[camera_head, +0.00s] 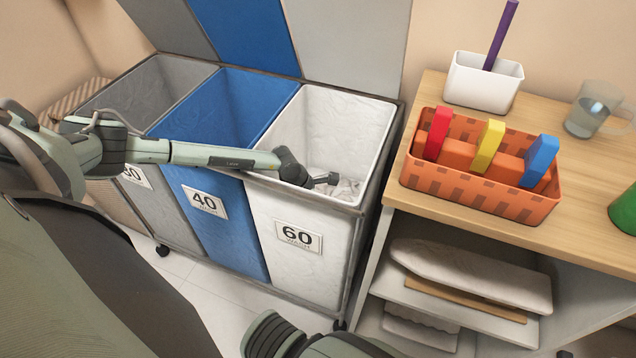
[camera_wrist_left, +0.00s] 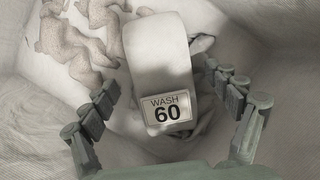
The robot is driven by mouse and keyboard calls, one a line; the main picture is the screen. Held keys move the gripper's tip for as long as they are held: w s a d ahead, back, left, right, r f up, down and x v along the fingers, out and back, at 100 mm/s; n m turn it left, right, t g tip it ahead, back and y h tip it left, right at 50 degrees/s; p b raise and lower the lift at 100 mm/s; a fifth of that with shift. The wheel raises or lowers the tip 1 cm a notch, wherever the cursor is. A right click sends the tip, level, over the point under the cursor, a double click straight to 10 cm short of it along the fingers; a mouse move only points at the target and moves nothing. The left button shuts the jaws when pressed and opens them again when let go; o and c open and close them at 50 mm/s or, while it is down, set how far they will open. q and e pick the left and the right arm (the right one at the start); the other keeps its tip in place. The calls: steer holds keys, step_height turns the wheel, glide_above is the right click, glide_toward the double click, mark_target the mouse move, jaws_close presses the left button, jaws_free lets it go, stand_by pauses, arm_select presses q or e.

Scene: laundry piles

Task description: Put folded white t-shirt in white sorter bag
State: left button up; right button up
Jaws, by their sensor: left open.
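The white sorter bag (camera_head: 300,245), labelled 60, is the right one of three bags in the head view. My left arm reaches over its front rim, and my left gripper (camera_head: 327,180) is inside it, partly hidden. White-grey cloth (camera_head: 345,190) lies in the bag beside the gripper. In the left wrist view my left gripper (camera_wrist_left: 172,112) is open, its fingers apart on both sides of a smooth white folded piece (camera_wrist_left: 160,55) with a "WASH 60" label, which looks like the folded t-shirt. I cannot tell whether they touch. My right gripper is not in view.
A blue bag (camera_head: 215,230) labelled 40 and a grey bag (camera_head: 150,205) stand to the left. Patterned cloth (camera_wrist_left: 75,45) lies in the white bag. A wooden-topped shelf with an orange basket (camera_head: 480,190), white pot (camera_head: 483,85) and glass mug (camera_head: 595,110) stands at right.

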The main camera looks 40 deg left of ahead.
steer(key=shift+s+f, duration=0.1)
arm_select(q)
steer(key=shift+r, duration=0.15)
steer(key=shift+r+p, duration=0.45)
steer(key=shift+r, duration=0.05)
steer(key=v, duration=1.2)
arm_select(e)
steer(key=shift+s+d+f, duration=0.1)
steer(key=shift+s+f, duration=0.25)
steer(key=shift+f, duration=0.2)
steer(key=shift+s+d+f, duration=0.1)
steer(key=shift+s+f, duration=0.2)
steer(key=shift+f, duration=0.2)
arm_select(q)
steer(key=shift+f, duration=0.15)
steer(key=x, duration=1.2)
steer(key=shift+f, duration=0.2)
steer(key=shift+f+b, duration=0.3)
steer(key=shift+b, duration=0.15)
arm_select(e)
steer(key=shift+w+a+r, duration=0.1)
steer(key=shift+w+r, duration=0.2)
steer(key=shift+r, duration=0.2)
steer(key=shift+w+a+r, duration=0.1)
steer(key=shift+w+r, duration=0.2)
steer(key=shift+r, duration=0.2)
